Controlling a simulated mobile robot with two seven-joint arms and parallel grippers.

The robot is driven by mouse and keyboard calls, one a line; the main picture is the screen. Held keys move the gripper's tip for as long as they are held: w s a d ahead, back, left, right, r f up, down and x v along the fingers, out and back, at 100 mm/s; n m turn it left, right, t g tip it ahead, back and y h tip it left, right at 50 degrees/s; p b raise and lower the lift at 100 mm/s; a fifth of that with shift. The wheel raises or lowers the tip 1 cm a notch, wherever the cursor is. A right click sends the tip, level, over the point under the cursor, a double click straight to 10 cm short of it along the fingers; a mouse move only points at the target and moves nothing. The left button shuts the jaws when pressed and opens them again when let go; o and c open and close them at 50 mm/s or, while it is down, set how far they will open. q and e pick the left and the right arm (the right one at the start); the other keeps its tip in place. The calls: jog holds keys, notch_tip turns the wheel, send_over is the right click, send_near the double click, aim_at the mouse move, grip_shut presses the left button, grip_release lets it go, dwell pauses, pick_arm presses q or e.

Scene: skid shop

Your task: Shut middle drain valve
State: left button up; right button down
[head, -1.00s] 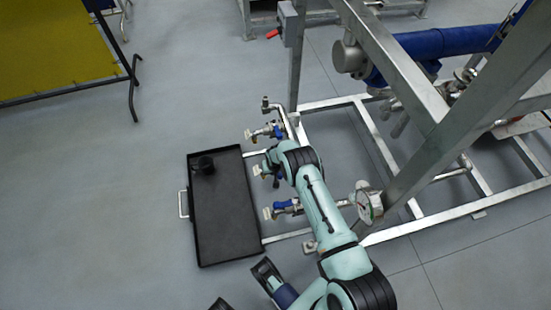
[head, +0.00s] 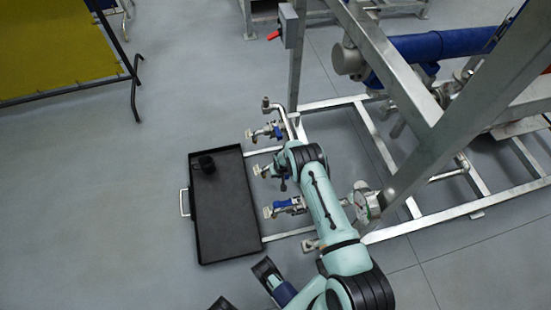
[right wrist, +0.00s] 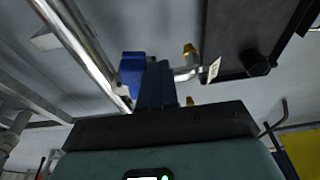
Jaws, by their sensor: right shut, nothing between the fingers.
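Three drain valves stand in a row at the skid's left side in the head view: the far valve (head: 265,132), the middle valve (head: 261,171) and the near valve (head: 285,206). Each has a pale tag. My right wrist covers much of the middle valve. My right gripper (right wrist: 157,70) is shut and empty; its fingers are beside a blue valve handle (right wrist: 131,72) in the right wrist view, and I cannot tell if they touch. A brass outlet (right wrist: 190,50) and tag (right wrist: 214,70) show beyond. My left gripper (head: 243,287) is open and empty at the bottom edge.
A black drip tray (head: 225,225) lies left of the valves, with a black cup (head: 206,163) in it. A pressure gauge (head: 364,202) and steel skid posts (head: 470,120) stand right of my arm. The floor left of the tray is clear.

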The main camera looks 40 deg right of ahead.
jog(key=shift+d, duration=0.1)
jog(key=shift+s+d, duration=0.3)
jog(key=shift+s, duration=0.2)
jog(key=shift+w+a, duration=0.1)
jog(key=shift+w+a, duration=0.25)
jog(key=shift+a, duration=0.2)
jog(key=w+p+v, duration=0.1)
jog(key=p+v, duration=0.3)
jog(key=v, duration=0.2)
jog(key=shift+d+r, duration=0.3)
jog(key=shift+r, duration=0.25)
